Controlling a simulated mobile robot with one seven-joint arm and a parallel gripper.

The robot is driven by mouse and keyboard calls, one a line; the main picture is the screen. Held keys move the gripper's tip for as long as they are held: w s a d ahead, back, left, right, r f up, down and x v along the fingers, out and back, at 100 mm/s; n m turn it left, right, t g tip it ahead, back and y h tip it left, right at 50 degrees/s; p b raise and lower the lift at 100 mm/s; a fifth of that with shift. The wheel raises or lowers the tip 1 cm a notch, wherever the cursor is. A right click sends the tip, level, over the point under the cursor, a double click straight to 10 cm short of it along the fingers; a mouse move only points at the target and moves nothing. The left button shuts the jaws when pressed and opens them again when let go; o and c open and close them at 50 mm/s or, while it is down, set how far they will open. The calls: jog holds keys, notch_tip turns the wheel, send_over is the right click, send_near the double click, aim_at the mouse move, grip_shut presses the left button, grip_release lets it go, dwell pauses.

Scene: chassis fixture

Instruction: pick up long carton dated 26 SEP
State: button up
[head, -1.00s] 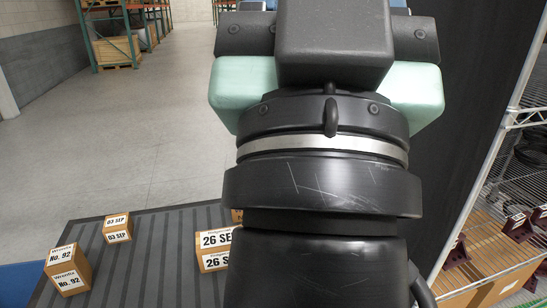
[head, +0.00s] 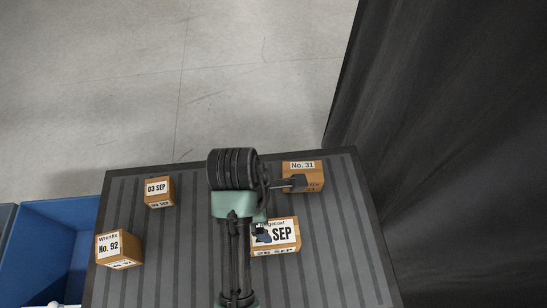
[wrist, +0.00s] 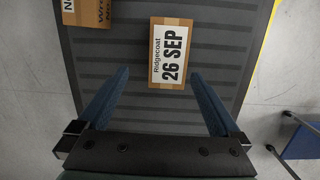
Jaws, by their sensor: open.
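The long carton dated 26 SEP (head: 287,233) lies on the dark ribbed platform, partly hidden by my arm in the head view. In the wrist view the carton (wrist: 154,83) is seen from above with its white "Ridgecoat 26 SEP" label turned sideways. My gripper (wrist: 160,75) is open, with one blue finger to each side of the carton in the picture. The fingertips appear above the carton and apart from it; nothing is between them.
Carton No. 31 (head: 312,179) stands behind and right of the 26 SEP carton. Cartons 03 SEP (head: 159,190) and No. 92 (head: 119,250) are at the left. A blue bin (head: 60,215) adjoins the platform's left side. A dark curtain (head: 450,150) hangs at the right.

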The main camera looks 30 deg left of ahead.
aim_at(271, 233)
jog(key=shift+n, duration=0.3)
jog(key=f, duration=0.2)
jog(key=d+f, duration=0.1)
jog(key=f, duration=0.4)
jog(key=shift+s+d+f+b, duration=0.2)
jog(key=shift+s+f+b, duration=0.05)
jog(key=shift+b, duration=0.1)
jog(key=shift+w+d+f+p, duration=0.1)
jog(key=shift+d+f+p, duration=0.1)
jog(key=shift+f, duration=0.7)
jog(key=shift+w+d+f+p, duration=0.15)
jog(key=shift+f, duration=0.75)
jog(key=shift+w+d+f+p, duration=0.1)
jog(key=shift+d+f+p, duration=0.1)
jog(key=shift+f, duration=0.7)
jog(key=shift+c, duration=0.3)
grip_shut()
